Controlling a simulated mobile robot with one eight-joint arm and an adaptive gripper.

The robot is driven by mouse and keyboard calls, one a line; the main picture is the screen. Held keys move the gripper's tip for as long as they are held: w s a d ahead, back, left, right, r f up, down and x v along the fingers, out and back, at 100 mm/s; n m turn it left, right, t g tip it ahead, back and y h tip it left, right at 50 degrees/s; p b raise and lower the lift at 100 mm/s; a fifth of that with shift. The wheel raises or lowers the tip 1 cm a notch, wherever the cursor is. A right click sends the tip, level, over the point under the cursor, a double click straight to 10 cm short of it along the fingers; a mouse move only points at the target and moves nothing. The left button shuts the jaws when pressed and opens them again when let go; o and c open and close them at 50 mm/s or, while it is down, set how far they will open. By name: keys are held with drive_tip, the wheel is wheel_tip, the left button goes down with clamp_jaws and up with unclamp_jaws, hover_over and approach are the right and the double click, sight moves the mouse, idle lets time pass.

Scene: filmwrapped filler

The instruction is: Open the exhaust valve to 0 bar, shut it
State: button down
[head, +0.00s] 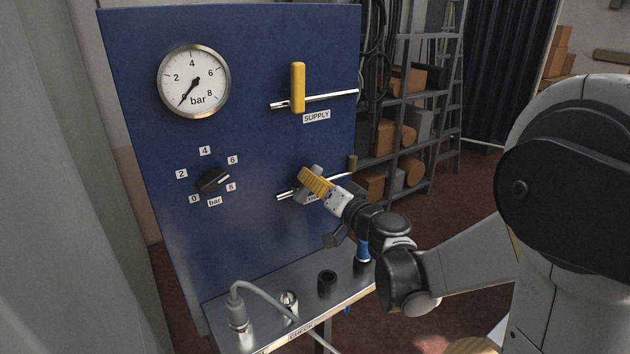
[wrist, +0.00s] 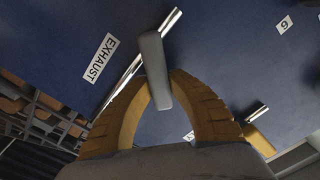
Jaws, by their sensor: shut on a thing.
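The exhaust valve's grey lever shows in the wrist view (wrist: 153,60), and a bit of it shows in the head view (head: 302,196). It sits at an oblique angle to its chrome pipe (wrist: 172,22). My gripper (head: 310,181) has its yellow fingers closed on the lever's end, one on each side, in the wrist view (wrist: 162,88). The EXHAUST label (wrist: 101,58) is clear there but mostly covered in the head view. The round gauge (head: 194,81) has its needle at about 0 bar.
The yellow supply lever (head: 298,87) stands upright across its pipe above. A black knob (head: 211,181) with a 0–8 bar scale is on the panel's left. A metal shelf (head: 270,290) below holds fittings and a grey hose (head: 262,294). Racks with boxes stand behind right.

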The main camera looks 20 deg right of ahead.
sight(292, 172)
drive_tip(key=n, duration=0.1)
drive_tip(key=a+r+n, duration=0.1)
drive_tip(key=n, duration=0.1)
drive_tip(key=shift+s+a+n, duration=0.2)
drive_tip(key=shift+n, duration=0.1)
drive_tip(key=shift+s+a+r+n, duration=0.1)
drive_tip(key=shift+a+n, duration=0.2)
drive_tip(key=shift+n, duration=0.4)
drive_tip(key=shift+s+a+f+n, duration=0.1)
drive_tip(key=shift+a+n, duration=0.15)
drive_tip(key=shift+n, duration=0.45)
drive_tip(key=shift+s+a+r+n, duration=0.1)
drive_tip(key=shift+a+n, duration=0.2)
drive_tip(key=shift+n, duration=0.4)
drive_tip(key=c, duration=1.2)
unclamp_jaws()
drive_tip(key=v, duration=1.2)
